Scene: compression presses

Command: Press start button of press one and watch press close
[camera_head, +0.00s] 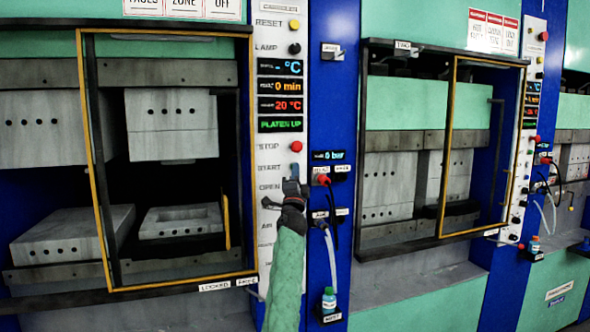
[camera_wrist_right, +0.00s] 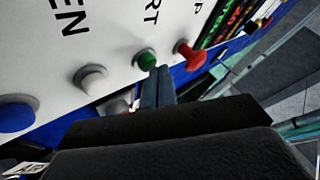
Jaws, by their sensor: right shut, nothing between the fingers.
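Press one (camera_head: 166,180) stands at the left with its yellow-edged door frame in front. Its upper block (camera_head: 170,125) is raised, with a dark gap above the lower mould (camera_head: 180,222). The green platen display (camera_head: 280,125) reads PLATEN UP. My right gripper (camera_head: 294,178) is shut and empty at the control panel (camera_head: 270,205), beside the START label. In the right wrist view its fingertips (camera_wrist_right: 160,75) are at the green start button (camera_wrist_right: 146,60); I cannot tell whether they touch. In the head view the gripper hides that button. My left gripper is not in view.
The red stop button (camera_head: 296,146) is just above my gripper; a white button (camera_wrist_right: 91,80) and a blue button (camera_wrist_right: 17,116) are on the other side. A second press (camera_head: 390,190) stands to the right. A bottle (camera_head: 329,300) hangs low on the blue post.

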